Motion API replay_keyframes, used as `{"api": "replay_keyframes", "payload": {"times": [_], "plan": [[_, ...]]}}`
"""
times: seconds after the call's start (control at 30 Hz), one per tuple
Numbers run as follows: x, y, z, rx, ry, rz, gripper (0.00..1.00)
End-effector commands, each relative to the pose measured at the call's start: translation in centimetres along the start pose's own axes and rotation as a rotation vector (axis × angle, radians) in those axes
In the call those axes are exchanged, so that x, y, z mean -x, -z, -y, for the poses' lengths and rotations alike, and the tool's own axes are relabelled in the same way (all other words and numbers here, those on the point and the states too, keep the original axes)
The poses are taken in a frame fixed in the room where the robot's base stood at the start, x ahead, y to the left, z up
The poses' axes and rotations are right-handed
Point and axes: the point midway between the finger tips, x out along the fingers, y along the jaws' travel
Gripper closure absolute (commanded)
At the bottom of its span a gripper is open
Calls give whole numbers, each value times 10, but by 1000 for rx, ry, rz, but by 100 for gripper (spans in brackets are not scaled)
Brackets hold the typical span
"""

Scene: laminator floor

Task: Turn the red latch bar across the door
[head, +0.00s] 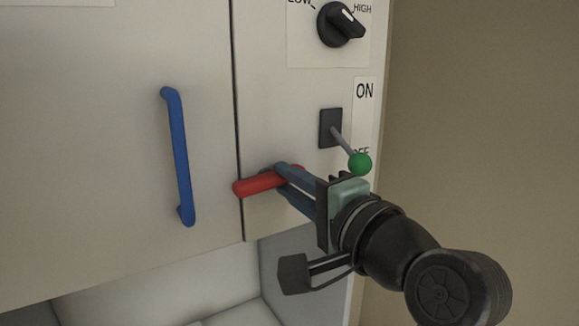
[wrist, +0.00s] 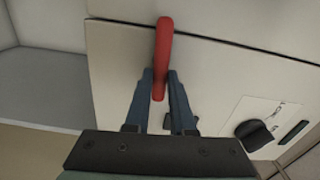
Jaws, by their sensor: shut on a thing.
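The red latch bar (head: 258,184) lies roughly level on the cabinet front in the head view. Its left end reaches the seam at the edge of the door (head: 120,140), just overlapping it. My gripper (head: 283,172) is shut on the bar toward its right end, and its fingers hide part of that end. In the wrist view the red latch bar (wrist: 163,50) stands between the two blue-grey fingers of my gripper (wrist: 162,85), with its far end crossing the dark door seam.
A blue handle (head: 178,155) is on the door. A black knob (head: 341,24) is higher up. An open recess (head: 150,290) lies below the door.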

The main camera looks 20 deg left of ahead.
Motion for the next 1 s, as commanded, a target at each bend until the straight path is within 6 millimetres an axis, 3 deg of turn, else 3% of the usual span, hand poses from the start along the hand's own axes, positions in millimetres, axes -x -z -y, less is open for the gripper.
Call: {"api": "replay_keyframes", "payload": {"times": [0.77, 0.8, 0.93, 1.0], "plan": [[0, 1, -1, -96, 3, -2, 100], [0, 1, -1, -96, 3, -2, 70], [0, 0, -1, -95, 2, -2, 48], [0, 0, -1, -94, 2, -1, 48]]}}
